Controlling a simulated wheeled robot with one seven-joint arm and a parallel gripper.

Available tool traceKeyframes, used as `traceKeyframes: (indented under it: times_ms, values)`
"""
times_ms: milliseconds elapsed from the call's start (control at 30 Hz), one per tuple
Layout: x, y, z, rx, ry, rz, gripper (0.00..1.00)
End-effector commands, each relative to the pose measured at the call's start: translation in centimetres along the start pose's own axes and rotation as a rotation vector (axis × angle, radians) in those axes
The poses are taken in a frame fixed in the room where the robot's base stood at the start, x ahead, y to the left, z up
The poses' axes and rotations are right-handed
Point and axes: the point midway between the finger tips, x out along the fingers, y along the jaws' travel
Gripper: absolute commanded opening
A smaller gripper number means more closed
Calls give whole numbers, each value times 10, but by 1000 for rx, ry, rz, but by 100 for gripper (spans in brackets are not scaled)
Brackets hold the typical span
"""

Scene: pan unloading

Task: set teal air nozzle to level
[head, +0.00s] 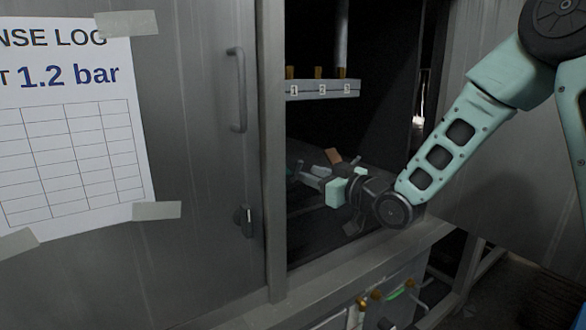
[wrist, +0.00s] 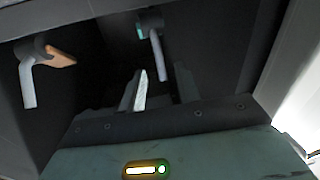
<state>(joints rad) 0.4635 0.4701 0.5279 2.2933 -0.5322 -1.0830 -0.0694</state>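The teal air nozzle shows in the wrist view as a dark round mount with a small teal mark and a grey tube (wrist: 157,50). Its tube hangs steeply downward, leaning slightly, and is not level. My gripper (wrist: 158,88) is open, with its two fingers apart. The tube's lower end appears between the fingertips in the picture; I cannot tell whether it lies between them or beyond. In the head view my gripper (head: 312,178) reaches left into the dark cabinet opening. The teal nozzle cannot be made out surely there.
A second nozzle (wrist: 28,80) with an orange tag (wrist: 60,57) hangs left in the wrist view. Above my gripper is a ledge (head: 322,89) numbered 1, 2, 3 with brass fittings. A cabinet door with a handle (head: 237,90) and a taped log sheet (head: 75,150) stands left.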

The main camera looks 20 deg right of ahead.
Motion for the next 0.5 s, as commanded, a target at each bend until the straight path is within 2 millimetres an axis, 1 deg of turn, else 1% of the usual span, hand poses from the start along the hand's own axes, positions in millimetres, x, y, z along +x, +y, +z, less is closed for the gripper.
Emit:
traceKeyframes:
  times_ms: [33, 200, 300, 400, 500]
  values:
    - [11, -1, 0, 2, 2, -2, 33]
    - [42, 0, 0, 2, 0, 0, 33]
    - [56, 0, 0, 2, 0, -1, 33]
    - [65, 0, 0, 1, 1, 0, 33]
    - [70, 0, 0, 1, -1, 0, 33]
